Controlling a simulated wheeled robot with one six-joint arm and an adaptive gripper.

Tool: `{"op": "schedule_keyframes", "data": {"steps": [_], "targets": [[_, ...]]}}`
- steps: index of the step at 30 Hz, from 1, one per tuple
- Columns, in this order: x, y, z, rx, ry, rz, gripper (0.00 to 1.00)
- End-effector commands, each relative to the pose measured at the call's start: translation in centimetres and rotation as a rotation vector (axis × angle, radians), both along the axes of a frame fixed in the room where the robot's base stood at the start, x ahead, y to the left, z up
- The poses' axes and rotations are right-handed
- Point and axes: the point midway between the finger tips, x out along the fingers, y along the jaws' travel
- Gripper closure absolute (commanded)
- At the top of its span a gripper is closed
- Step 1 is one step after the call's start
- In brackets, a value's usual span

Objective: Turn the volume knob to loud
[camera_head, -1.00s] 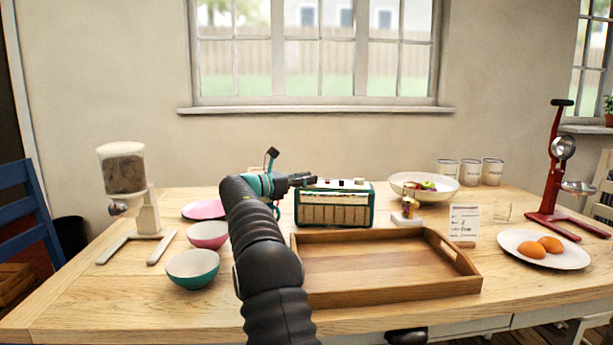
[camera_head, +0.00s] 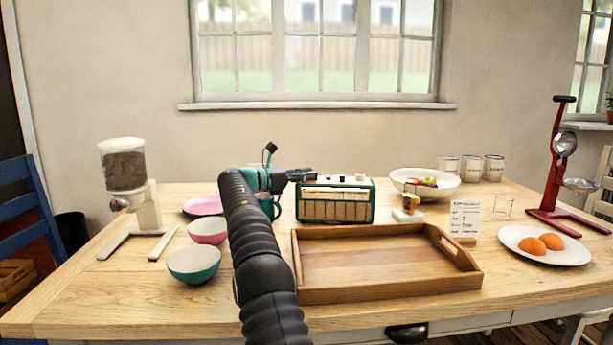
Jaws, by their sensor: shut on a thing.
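A green radio (camera_head: 336,205) with a cream front stands on the table behind the wooden tray. Small knobs (camera_head: 360,178) show on the right part of its top. My gripper (camera_head: 312,175) is at the top left of the radio, reaching in from the left. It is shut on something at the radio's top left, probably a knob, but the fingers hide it. The volume marking and the knob's setting are too small to tell.
The wooden tray (camera_head: 428,286) lies in front of the radio. Bowls (camera_head: 193,266) and a cereal dispenser (camera_head: 126,172) are at left. A fruit bowl (camera_head: 424,193), a card (camera_head: 465,218), a plate of oranges (camera_head: 571,258) and a red press (camera_head: 556,170) are at right.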

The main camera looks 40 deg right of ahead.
Motion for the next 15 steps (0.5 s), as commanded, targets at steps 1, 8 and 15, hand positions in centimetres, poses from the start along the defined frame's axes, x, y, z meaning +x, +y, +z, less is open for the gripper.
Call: {"op": "schedule_keyframes", "data": {"steps": [1, 8, 15], "targets": [[-0.09, -0.10, -0.07, 0.001, 0.001, -0.003, 1.00], [-0.03, -0.02, -0.06, 0.001, 0.001, -0.001, 0.48], [0.09, 0.17, -0.03, 0.000, 0.000, 0.002, 0.48]]}}
